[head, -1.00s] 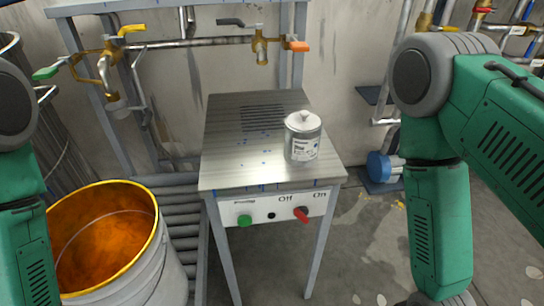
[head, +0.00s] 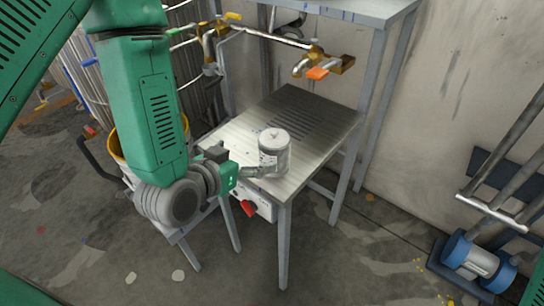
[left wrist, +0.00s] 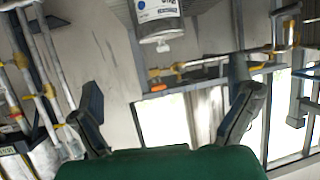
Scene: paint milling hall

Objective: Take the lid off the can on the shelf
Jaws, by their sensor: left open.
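The can (head: 273,155) is a small metal tin with a pale label. It stands upright on the steel shelf (head: 318,118), near its front edge. Its lid (head: 274,136), with a small knob, is on top. My left gripper (head: 256,171) is beside the can's left side, low against it in the picture; I cannot tell whether it touches. In the left wrist view the fingers (left wrist: 166,88) are spread with nothing between them. There the can (left wrist: 158,12) appears upside down at the top edge, its lid knob beyond the fingertips. My right gripper is out of view.
Pipes with an orange-handled valve (head: 317,73) run behind the shelf, under an upper frame. A red knob (head: 248,208) is on the shelf's front panel. An orange-rimmed bucket (head: 118,148) is partly hidden behind my left arm. A blue motor (head: 470,259) stands at right.

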